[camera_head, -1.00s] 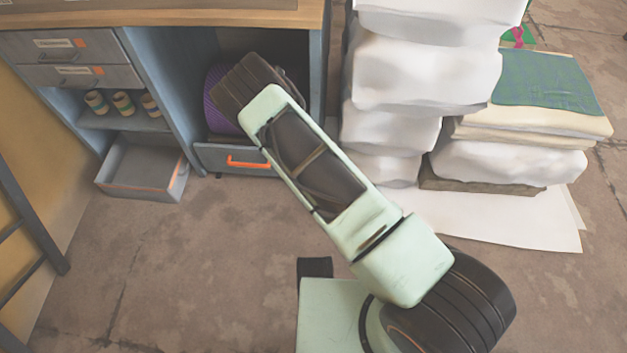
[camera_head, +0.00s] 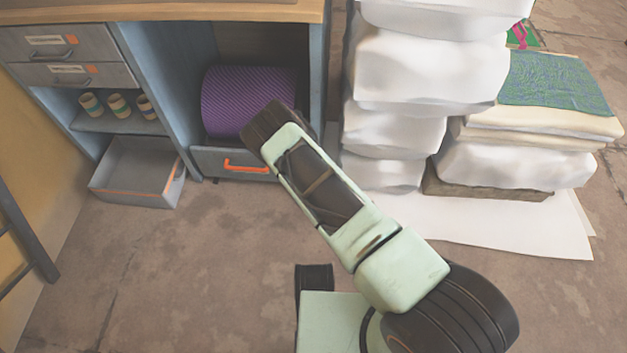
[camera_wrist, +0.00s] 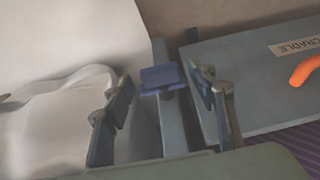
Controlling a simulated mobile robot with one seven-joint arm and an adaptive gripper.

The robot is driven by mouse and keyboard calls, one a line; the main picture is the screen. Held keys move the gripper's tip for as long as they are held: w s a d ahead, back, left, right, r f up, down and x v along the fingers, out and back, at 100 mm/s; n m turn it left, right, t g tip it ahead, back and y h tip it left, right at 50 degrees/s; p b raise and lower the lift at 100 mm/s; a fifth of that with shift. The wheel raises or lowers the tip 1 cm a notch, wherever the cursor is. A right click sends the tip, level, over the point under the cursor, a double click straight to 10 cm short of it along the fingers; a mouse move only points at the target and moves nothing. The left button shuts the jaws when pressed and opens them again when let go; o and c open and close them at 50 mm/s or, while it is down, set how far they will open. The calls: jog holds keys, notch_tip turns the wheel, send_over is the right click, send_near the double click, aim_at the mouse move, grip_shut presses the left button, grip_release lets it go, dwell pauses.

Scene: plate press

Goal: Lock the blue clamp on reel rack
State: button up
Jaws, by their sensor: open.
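The blue clamp (camera_wrist: 160,79) is a small flat-topped block on the grey-blue upright of the reel rack (camera_wrist: 170,122) in the wrist view. My gripper (camera_wrist: 160,86) is open, with one finger to the left of the clamp and the other to its right. I see gaps on both sides and cannot tell its depth relative to the fingertips. In the head view the rack holds a purple reel (camera_head: 235,95) above a drawer with an orange handle (camera_head: 246,166). There my own arm hides the gripper and the clamp.
A white stack (camera_head: 425,75) stands close to the right of the rack; pale material (camera_wrist: 60,50) fills the left of the wrist view. An open grey drawer (camera_head: 135,172) juts out at the left. A drawer front labelled CRADLE (camera_wrist: 265,78) lies right of the fingers.

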jog(key=c, duration=1.2)
jog(key=shift+o, duration=0.2)
jog(key=shift+d+y, duration=0.1)
jog(key=shift+y, duration=0.2)
jog(key=shift+d+m+y, duration=0.3)
jog(key=shift+y, duration=0.5)
jog(key=shift+d+f+m+y, duration=0.1)
jog(key=shift+d+m+y, duration=0.1)
jog(key=shift+y, duration=0.75)
jog(key=shift+d+f+m+y, duration=0.1)
jog(key=shift+d+m+y, duration=0.1)
jog(key=shift+y, duration=0.75)
jog(key=shift+s+d+f+m+t+y, duration=0.1)
jog(key=shift+f+m+t+y, duration=0.15)
jog(key=shift+y, duration=0.8)
jog(key=shift+s+d+f+m+t+y, duration=0.1)
jog(key=shift+d+f+m+t+y, duration=0.1)
jog(key=shift+y, duration=0.8)
jog(key=shift+d+f+m+t+y, duration=0.15)
jog(key=shift+m+y, duration=0.1)
jog(key=shift+y, duration=0.8)
jog(key=shift+a+y, duration=0.1)
jog(key=shift+y, duration=0.2)
